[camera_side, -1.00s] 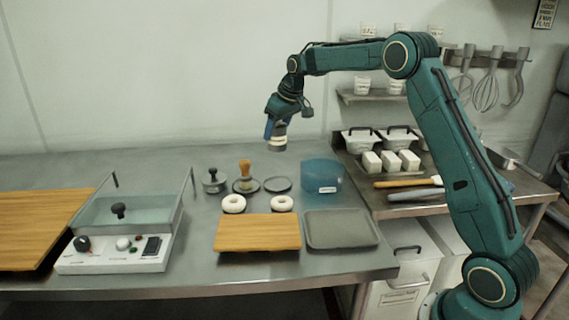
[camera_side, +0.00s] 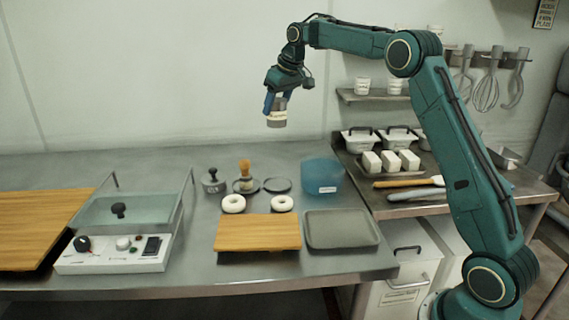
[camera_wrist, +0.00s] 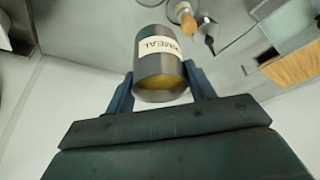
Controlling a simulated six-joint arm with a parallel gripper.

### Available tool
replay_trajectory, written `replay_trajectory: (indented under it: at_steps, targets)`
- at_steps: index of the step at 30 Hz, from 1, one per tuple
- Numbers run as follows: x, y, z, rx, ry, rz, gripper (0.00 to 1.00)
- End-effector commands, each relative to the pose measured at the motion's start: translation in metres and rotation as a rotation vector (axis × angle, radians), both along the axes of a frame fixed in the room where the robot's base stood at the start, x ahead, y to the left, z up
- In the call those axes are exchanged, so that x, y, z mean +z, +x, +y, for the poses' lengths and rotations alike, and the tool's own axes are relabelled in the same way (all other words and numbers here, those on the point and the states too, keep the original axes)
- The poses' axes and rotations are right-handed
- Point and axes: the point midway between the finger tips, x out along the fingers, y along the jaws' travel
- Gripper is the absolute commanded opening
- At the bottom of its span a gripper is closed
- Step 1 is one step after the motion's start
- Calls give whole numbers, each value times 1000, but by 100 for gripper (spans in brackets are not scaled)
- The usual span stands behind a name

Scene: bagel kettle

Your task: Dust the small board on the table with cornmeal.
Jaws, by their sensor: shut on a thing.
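My gripper (camera_side: 274,102) is shut on a grey cornmeal shaker (camera_side: 277,117) with a pale label. It holds the shaker high above the back of the table, clear of everything. In the wrist view the shaker (camera_wrist: 158,65) sits between both fingers, its label partly reading "MEAL"; yellow shows at its near end. The small wooden board (camera_side: 258,234) lies at the table's front, below and in front of my gripper. Its top looks bare, with no cornmeal visible on it.
Two white bagels (camera_side: 233,203) lie behind the small board, with a grey tray (camera_side: 341,243) to its right. A blue bowl (camera_side: 322,175), a wooden-handled tool (camera_side: 245,172) and a dark weight-like item (camera_side: 213,183) stand farther back. The glass-sided kettle (camera_side: 125,240) is left.

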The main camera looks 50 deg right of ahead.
Motion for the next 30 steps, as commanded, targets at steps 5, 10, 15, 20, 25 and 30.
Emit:
replay_trajectory:
  at_steps: [5, 10, 15, 20, 25, 30]
  targets:
    - [1, 0, 0, 0, -1, -2, 22]
    - [1, 0, 5, 7, -1, -2, 22]
    - [1, 0, 25, 39, 1, -1, 22]
    - [2, -3, 63, 98, 2, -3, 22]
    - [1, -13, 117, 188, 4, -2, 22]
    - [-2, -31, 174, 287, 5, -1, 22]
